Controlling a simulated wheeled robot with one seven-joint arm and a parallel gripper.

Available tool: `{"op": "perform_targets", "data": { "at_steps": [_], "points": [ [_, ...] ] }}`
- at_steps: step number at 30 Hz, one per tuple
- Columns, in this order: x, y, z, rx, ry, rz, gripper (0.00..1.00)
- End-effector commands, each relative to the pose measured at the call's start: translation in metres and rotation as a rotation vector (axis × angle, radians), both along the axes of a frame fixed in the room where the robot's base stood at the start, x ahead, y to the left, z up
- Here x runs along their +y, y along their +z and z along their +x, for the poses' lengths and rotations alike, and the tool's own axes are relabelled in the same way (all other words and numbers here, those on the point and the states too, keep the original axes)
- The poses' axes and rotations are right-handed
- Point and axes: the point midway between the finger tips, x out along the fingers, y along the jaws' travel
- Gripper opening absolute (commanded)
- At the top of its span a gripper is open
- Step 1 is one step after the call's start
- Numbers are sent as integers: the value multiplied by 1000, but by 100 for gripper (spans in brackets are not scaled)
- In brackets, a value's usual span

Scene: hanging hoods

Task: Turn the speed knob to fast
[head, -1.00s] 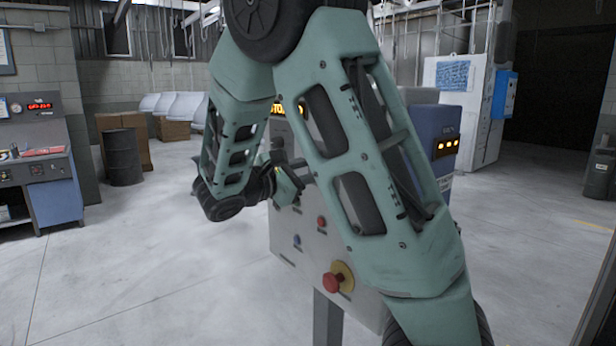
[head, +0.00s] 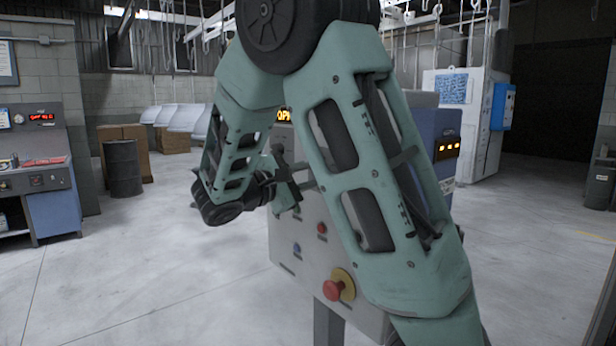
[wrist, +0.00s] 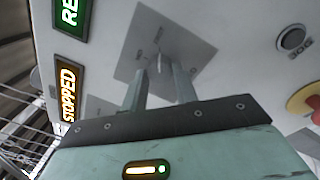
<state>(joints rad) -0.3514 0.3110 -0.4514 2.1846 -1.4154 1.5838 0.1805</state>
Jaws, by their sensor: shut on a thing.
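The speed knob (wrist: 159,62) is a small pale knob on a grey square plate (wrist: 128,62) of the control panel in the wrist view. My gripper (wrist: 160,68) has its two fingers closed on either side of the knob. The knob's pointer and the plate's markings cannot be read. In the head view my gripper (head: 290,187) is at the upper left of the grey panel (head: 310,262), and my own arm hides the knob and much of the panel.
A display (wrist: 68,95) reads STOPPED; a green one (wrist: 73,15) is beside it. A jog button (wrist: 292,38) and a red emergency stop (head: 333,290) on a yellow base sit on the panel. Open floor lies left of the panel.

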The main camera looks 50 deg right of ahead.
Motion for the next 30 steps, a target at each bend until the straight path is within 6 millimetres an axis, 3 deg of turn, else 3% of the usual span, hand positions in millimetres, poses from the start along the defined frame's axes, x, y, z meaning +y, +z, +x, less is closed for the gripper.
{"op": "perform_targets", "data": {
  "at_steps": [2,3,5,6,17,23,30],
  "points": [
    [1,0,0,0,2,1,6],
    [1,0,0,0,2,1,32],
    [1,0,0,0,2,1,48],
    [1,0,0,0,2,1,51],
    [6,-1,2,0,3,1,51],
    [39,-4,9,-1,6,1,51],
    [95,-7,21,-2,6,1,51]
  ]
}}
